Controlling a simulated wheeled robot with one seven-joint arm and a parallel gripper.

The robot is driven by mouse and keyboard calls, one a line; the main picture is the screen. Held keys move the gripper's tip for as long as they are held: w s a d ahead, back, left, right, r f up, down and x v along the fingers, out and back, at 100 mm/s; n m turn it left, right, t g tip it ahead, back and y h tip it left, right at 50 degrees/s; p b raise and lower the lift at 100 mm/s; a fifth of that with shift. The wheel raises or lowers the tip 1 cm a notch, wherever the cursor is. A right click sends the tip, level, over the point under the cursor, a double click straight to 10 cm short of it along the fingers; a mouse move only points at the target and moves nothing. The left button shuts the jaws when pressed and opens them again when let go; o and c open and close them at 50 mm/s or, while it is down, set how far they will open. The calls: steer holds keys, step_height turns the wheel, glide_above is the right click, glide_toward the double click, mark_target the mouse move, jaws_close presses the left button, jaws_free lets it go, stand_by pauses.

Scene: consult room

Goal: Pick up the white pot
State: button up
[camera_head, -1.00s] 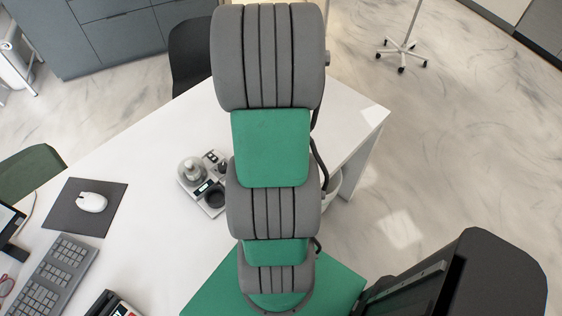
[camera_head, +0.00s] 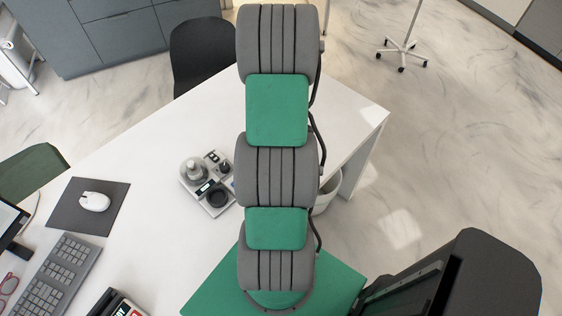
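My arm rises through the middle of the picture and hides part of the white table (camera_head: 150,215). My gripper is not in view. No thing shows clearly as the white pot. A white round container (camera_head: 328,192) stands low beside the table's right edge, partly hidden behind my arm; I cannot tell whether it is the pot. The vessel is too small to make out well.
A mouse (camera_head: 94,201) on a dark mat (camera_head: 75,215), a keyboard (camera_head: 58,275) and red glasses (camera_head: 8,285) lie at the left. A black chair (camera_head: 200,50) stands behind the table. A wheeled stand (camera_head: 402,52) is at the upper right. Open floor lies at the right.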

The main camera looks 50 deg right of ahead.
steer(key=c, duration=1.1)
steer(key=shift+r, duration=0.1)
